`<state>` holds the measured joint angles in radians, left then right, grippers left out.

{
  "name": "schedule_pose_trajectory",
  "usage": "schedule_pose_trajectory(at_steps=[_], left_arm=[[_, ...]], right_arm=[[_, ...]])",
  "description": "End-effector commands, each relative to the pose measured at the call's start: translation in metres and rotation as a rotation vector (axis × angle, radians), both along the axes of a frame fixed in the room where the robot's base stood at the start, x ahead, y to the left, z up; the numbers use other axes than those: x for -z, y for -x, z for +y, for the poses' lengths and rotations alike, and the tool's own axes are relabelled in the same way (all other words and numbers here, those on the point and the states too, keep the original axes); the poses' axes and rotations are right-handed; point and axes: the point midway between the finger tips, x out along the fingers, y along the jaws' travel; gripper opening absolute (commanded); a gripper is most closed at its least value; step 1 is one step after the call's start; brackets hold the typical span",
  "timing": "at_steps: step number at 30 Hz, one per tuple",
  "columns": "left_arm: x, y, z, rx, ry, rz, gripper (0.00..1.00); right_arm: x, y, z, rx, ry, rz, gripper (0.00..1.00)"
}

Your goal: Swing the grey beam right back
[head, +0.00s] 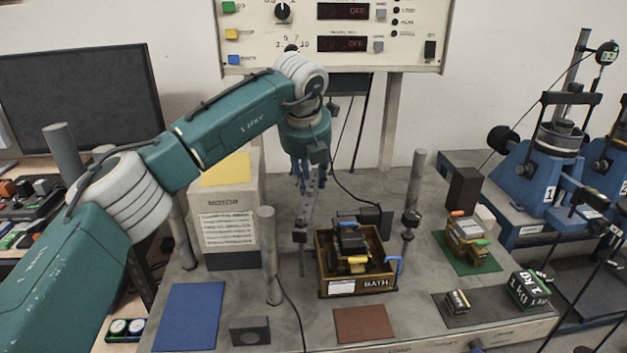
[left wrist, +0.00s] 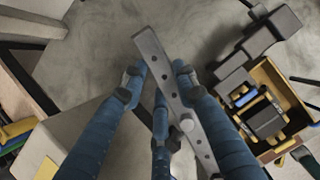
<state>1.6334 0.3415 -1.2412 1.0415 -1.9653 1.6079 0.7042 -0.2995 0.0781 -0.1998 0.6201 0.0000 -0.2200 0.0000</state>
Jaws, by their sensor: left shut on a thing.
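The grey beam is a flat bar with a row of holes. In the left wrist view the grey beam (left wrist: 172,88) runs at a slant from top centre to lower right, between my fingers. In the head view the grey beam (head: 307,208) shows partly below my left gripper (head: 308,183), between the motor box and the bath. My left gripper, also in the left wrist view (left wrist: 158,82), is shut on the beam, with blue fingers on both sides. The beam's pivot is not clear in either view. My right gripper is not in view.
The motor box (head: 228,235) stands left of the beam, and an upright post (head: 268,250) stands in front. The bath box (head: 350,286) with dark parts inside is close on the right. A blue mat (head: 188,315) and a brown mat (head: 363,324) lie bare at the front.

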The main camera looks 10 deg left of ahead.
Motion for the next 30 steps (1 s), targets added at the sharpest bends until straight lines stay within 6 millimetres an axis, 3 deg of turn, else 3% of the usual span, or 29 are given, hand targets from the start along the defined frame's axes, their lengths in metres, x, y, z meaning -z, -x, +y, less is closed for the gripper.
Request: schedule_pose_trajectory(at_steps=[8,9,12,23,30], left_arm=[[-0.002,-0.001,0.000,0.000,0.001,-0.004,0.00],[-0.002,-0.001,0.000,0.000,0.001,-0.004,0.31],[-0.002,-0.001,0.000,0.000,0.001,-0.004,0.49],[-0.005,0.001,0.000,0.001,0.000,-0.002,0.49],[-0.043,0.016,-0.001,0.003,0.001,-0.006,0.49]], right_arm=[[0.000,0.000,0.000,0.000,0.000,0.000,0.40],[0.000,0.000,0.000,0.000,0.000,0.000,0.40],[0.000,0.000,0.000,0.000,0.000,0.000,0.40],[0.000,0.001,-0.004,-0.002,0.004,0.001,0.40],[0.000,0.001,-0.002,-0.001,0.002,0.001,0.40]])
